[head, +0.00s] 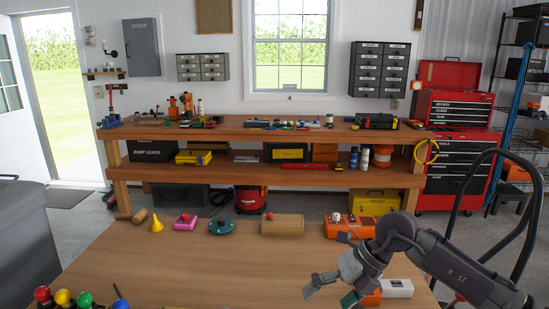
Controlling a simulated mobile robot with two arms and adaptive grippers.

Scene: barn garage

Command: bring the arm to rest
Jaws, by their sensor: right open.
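My right gripper (331,291) comes in from the right over the near wooden table (190,268). Its fingers are apart, pointing down and to the left, with nothing between them. The grey right arm bends above the table's right side. Just right of the gripper lie an orange item (372,298) and a white box-like item (397,288), partly hidden by the gripper and arm. My left gripper does not show.
Along the table's far edge sit a yellow funnel (156,225), a pink item (186,221), a teal round item (222,226), a tan block (282,225) and an orange case (345,227). Colored knobs (63,298) stand front left. The table's middle is clear. A workbench (255,133) stands behind.

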